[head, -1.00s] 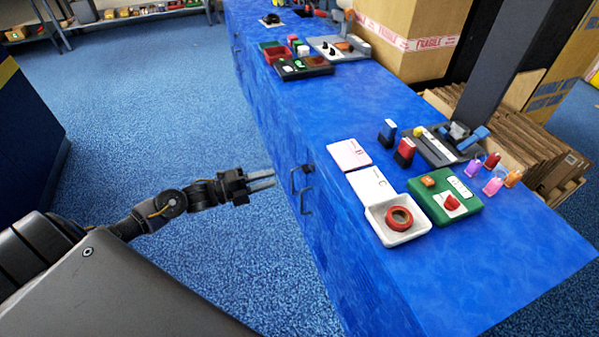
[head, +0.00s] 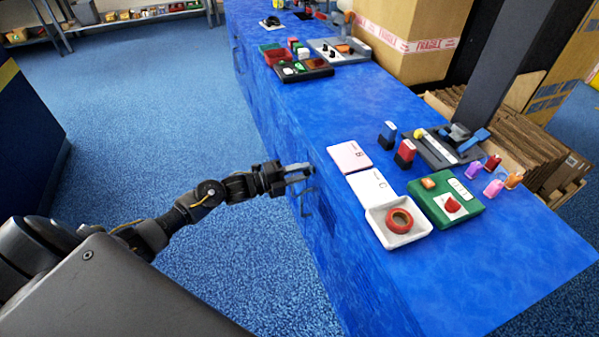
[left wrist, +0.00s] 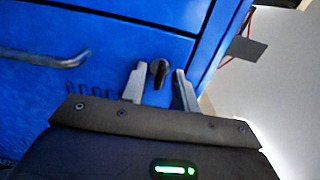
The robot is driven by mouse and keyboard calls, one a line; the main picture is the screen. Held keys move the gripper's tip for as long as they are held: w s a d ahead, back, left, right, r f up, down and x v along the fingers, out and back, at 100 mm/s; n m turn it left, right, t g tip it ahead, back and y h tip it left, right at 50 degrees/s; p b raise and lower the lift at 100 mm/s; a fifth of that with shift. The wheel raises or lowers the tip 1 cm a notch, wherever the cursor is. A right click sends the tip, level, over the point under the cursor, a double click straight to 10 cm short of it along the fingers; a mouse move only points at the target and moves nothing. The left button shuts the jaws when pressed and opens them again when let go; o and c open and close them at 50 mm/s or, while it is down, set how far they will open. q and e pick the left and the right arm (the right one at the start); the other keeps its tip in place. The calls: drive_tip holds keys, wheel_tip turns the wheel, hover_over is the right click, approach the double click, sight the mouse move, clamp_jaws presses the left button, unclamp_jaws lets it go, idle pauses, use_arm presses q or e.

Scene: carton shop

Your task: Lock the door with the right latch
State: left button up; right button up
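A small dark turn latch (left wrist: 159,70) sits on the blue cabinet front in the left wrist view. My right gripper is not in view.
The blue counter (head: 340,110) holds a white tray (head: 372,221) with a red ring, a green box (head: 470,210), cards and stamps near its edge. Dark vent slots (left wrist: 90,91) are in the cabinet front. The blue carpet left of the counter is clear.

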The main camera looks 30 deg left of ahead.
use_arm(q)
clamp_jaws()
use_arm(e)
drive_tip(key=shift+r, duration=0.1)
use_arm(q)
drive_tip(key=shift+n, duration=0.3)
drive_tip(key=shift+n+p, duration=4.2)
drive_tip(key=shift+n, duration=4.6)
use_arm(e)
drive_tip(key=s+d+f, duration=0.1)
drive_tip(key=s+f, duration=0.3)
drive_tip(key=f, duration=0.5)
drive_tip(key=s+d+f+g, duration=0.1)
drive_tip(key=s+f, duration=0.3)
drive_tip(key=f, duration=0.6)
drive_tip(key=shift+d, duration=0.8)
